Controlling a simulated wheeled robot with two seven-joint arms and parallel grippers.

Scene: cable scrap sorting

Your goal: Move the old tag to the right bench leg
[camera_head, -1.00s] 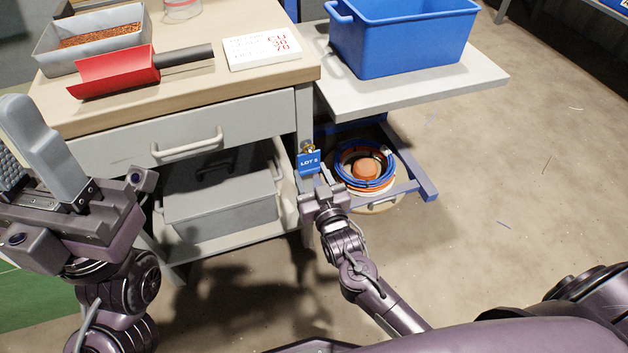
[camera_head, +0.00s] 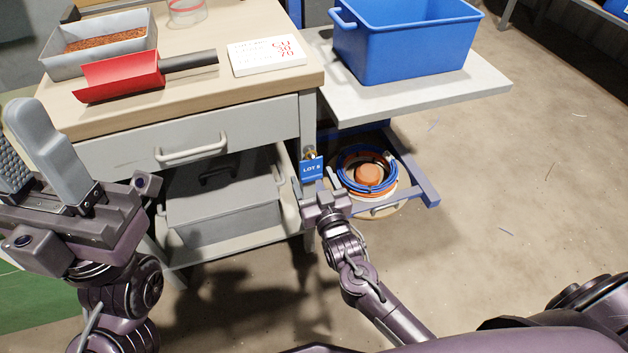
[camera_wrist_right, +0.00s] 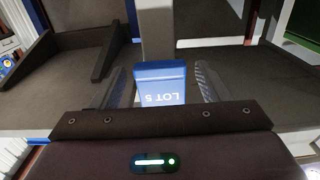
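The blue tag (camera_head: 312,169), lettered LOT 5, hangs upright from a small brass-coloured hook at the right bench leg (camera_head: 307,118). The tag also shows in the right wrist view (camera_wrist_right: 160,84), with the pale leg (camera_wrist_right: 155,35) behind it. My right gripper (camera_head: 315,184) is just in front of and below the tag. In the right wrist view its open fingers (camera_wrist_right: 163,86) stand left and right of the tag, with a gap on both sides. My left gripper (camera_head: 33,165) is raised at the left, open and empty.
A blue bin (camera_head: 400,45) stands on the side shelf (camera_head: 420,100). Below it, blue and orange cable coils (camera_head: 367,170) lie by a blue frame (camera_head: 425,180). A grey lidded box (camera_head: 225,205) sits under the drawer (camera_head: 200,135). A red scoop (camera_head: 118,78) lies on the bench top.

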